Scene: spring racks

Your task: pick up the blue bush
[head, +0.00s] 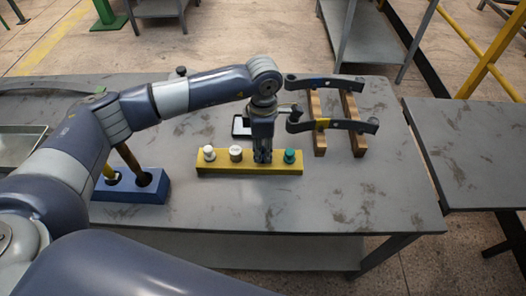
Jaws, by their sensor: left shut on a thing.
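My left gripper (262,157) points straight down over the yellow holder block (220,168), between the greyish-brown bush and the green one. Its fingers are shut on a bush there, which they hide almost wholly; I take it for the blue bush, as no other blue bush shows in the row. In the same row are a white bush (209,153), a greyish-brown bush (236,154) and a teal-green bush (289,156). I cannot tell whether the held bush is clear of the block. My right gripper is out of view.
Two dark curved leaf springs (345,126) lie across wooden bars (353,128) right of the gripper. A blue block (130,188) with upright tools stands at the left, near a metal tray (20,146). The grey table (330,210) is clear in front.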

